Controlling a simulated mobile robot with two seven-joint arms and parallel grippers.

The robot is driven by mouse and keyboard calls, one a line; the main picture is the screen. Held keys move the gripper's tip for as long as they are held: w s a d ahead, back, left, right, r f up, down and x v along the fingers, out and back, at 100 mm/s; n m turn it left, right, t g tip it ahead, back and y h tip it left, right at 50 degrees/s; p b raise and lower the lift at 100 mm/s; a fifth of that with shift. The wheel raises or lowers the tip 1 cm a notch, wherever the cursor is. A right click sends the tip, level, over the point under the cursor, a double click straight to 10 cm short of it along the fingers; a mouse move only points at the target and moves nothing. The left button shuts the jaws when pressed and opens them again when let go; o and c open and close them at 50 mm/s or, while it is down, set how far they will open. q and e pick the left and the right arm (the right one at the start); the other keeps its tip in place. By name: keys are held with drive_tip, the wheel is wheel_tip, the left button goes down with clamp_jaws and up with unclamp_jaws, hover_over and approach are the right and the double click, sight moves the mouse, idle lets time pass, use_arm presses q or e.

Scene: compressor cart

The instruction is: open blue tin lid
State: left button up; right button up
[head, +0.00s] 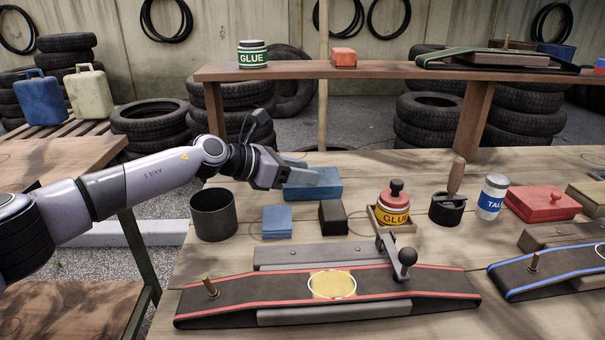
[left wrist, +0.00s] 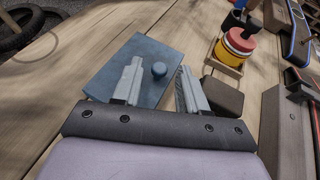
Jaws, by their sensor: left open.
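The blue tin (head: 322,191) is a flat rectangular box on the workbench, behind a small blue block and a dark block. In the left wrist view its blue lid (left wrist: 122,52) carries a small round blue knob (left wrist: 159,69). My left gripper (head: 312,170) is over the tin, coming in from the left. In the left wrist view the jaws (left wrist: 160,67) are open, with the knob between the two fingers and a gap on each side. I cannot tell how far the fingertips are above the lid. The knob is hidden in the head view. My right gripper is not in view.
A dark cup (head: 213,216) stands left of the tin. A blue block stack (head: 277,222) and a dark block (head: 333,217) lie in front. A yellow glue pot (head: 394,212) stands in a wooden holder to the right. A raised shelf (head: 330,71) runs behind.

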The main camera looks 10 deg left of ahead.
use_arm(q)
drive_tip(key=shift+w+d+f, duration=0.1)
drive_tip(key=shift+w+d, duration=0.1)
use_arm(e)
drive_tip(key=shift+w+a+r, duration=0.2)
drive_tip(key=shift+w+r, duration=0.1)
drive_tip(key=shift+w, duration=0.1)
use_arm(q)
clamp_jaws()
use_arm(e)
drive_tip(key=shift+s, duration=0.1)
